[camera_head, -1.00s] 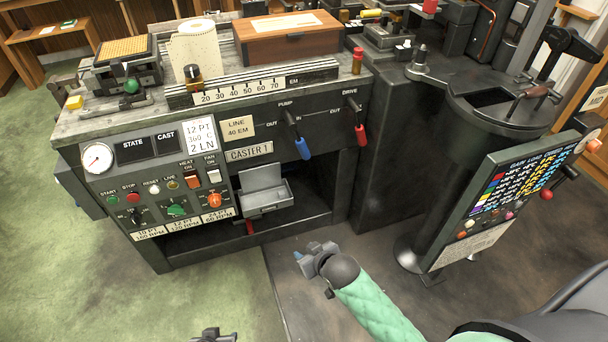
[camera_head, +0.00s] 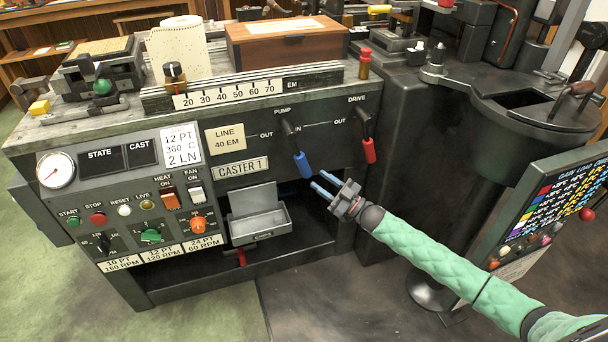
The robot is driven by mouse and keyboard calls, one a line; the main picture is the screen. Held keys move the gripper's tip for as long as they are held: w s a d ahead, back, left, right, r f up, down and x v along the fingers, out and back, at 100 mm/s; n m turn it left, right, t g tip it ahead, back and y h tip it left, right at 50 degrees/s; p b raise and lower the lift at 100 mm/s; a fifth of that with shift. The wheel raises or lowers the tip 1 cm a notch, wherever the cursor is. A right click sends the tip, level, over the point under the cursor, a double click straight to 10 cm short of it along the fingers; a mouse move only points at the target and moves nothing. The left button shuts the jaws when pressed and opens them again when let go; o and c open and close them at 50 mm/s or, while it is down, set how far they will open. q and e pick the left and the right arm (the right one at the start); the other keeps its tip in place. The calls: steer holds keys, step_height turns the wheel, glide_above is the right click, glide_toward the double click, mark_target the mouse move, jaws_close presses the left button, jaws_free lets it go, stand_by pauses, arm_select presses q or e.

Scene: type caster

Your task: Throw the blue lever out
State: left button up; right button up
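The blue lever (camera_head: 303,165) is the blue-handled one under the PUMP label on the front of the caster (camera_head: 225,112). It hangs down and slightly right from its pivot, between the OUT and IN marks. My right gripper (camera_head: 322,188) is just below and right of the blue handle. Its two blue-tipped fingers look parted with nothing between them, and they point left toward the machine. From this angle I cannot tell whether a finger touches the handle. My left gripper is out of the picture.
The red DRIVE lever (camera_head: 369,150) hangs to the right of the blue one. A grey metal tray (camera_head: 260,222) sits in the opening below left. A dark round pot (camera_head: 520,100) and a colour-coded panel (camera_head: 550,205) stand at the right.

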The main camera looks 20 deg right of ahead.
mark_target(309, 171)
steer(key=shift+w+d+r, duration=0.1)
steer(key=shift+w, duration=0.05)
steer(key=shift+w+a+r, duration=0.15)
steer(key=shift+w+a, duration=0.05)
steer(key=shift+x, duration=3.45)
steer(key=shift+s, duration=0.1)
steer(key=shift+c, duration=0.3)
steer(key=shift+a, duration=0.1)
jaws_close()
